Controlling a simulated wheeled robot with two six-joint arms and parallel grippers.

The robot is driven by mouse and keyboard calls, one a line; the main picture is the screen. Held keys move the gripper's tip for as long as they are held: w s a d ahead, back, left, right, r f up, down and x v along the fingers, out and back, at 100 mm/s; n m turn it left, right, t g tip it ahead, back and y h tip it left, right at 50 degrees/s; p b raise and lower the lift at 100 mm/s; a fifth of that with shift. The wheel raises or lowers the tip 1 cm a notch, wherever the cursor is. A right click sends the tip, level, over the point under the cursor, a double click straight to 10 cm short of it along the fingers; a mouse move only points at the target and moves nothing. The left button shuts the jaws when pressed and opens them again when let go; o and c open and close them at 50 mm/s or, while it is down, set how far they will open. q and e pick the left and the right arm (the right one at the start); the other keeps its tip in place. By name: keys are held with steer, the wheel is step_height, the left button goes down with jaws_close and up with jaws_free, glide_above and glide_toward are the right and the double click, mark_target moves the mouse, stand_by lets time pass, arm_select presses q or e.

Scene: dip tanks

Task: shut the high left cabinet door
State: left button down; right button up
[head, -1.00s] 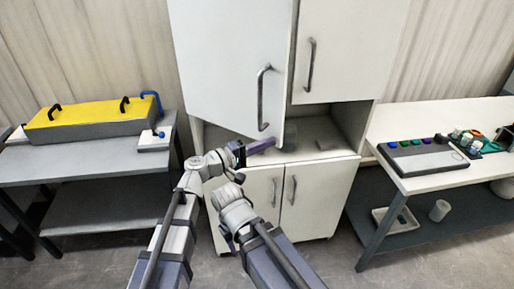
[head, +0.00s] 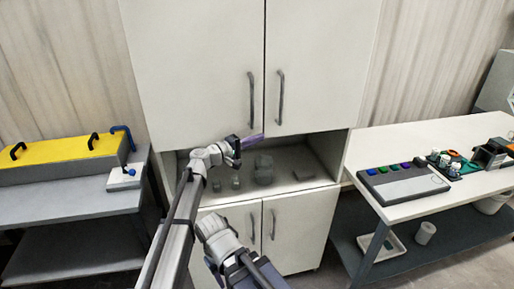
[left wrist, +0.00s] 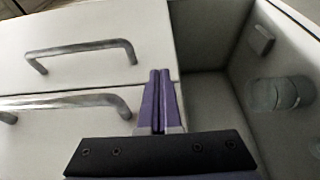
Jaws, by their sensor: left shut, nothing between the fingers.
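The high left cabinet door (head: 195,70) is a white panel with a grey bar handle (head: 252,100). It looks flush, or nearly so, with the high right door (head: 315,65); a dark seam runs between them, and I cannot tell if a slight gap remains. My left gripper (head: 253,140) is shut and empty, its purple fingers at the left door's lower edge near the seam. In the left wrist view the shut fingers (left wrist: 158,85) overlap the lower door edges, beside both handles; contact is unclear. My right gripper is not in view; only its arm shows.
Below the high doors is an open shelf with grey vessels (head: 264,170), and low doors (head: 290,230) are under it. A bench with a yellow-lidded tank (head: 65,155) stands left. A white table with a button panel (head: 403,182) stands right.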

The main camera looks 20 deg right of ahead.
arm_select(q)
steer(key=shift+w+d, duration=0.1)
steer(key=shift+w, duration=0.7)
steer(key=shift+s, duration=0.15)
